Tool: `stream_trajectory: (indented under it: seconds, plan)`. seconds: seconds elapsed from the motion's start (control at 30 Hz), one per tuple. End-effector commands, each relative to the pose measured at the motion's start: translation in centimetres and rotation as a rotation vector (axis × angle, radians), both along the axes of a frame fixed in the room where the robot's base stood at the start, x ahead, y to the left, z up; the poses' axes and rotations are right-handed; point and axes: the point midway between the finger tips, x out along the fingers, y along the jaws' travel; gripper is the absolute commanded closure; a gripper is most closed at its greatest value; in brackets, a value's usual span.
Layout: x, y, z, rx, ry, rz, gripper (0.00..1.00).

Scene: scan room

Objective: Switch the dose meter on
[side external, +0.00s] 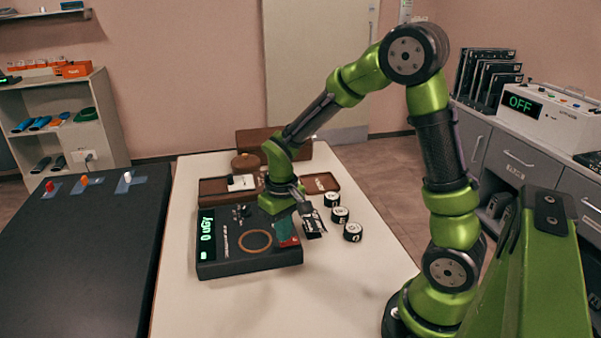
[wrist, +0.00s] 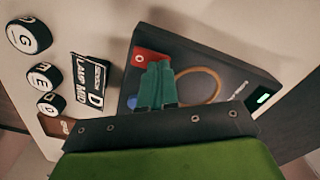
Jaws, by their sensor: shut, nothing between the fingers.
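The dose meter (side external: 215,268) is a dark box on the white table, and its green display (side external: 207,228) is lit and reads "0 uGy". A small green light (wrist: 263,98) glows on it in the wrist view. Its top has an orange ring (wrist: 217,78), a red patch with a white mark (wrist: 140,57) and a blue spot (wrist: 131,102). My gripper (wrist: 158,67) is shut and empty, its teal fingers over the box beside the red patch. I cannot tell if the fingertips touch it. In the side view, my gripper (side external: 285,226) is low over the box's right part.
A black card (side external: 313,223) and several round black-and-white lettered pieces (side external: 340,215) stand right of the meter. Brown trays (side external: 318,183) lie behind. A black bench (side external: 95,240) with small switches is at left. A white device reading "OFF" (side external: 560,125) sits on the right cabinet.

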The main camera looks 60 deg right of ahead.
Motion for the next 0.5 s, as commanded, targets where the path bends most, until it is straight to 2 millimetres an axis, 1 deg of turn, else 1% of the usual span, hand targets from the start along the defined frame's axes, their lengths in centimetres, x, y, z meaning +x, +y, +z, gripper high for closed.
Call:
stream_trajectory:
  seconds: [0.1,0.5]
  plan:
    - [0.1,0.0,1.1,0.000,-0.003,0.000,1.00]
    - [0.1,0.0,4.3,0.000,-0.004,-0.001,1.00]
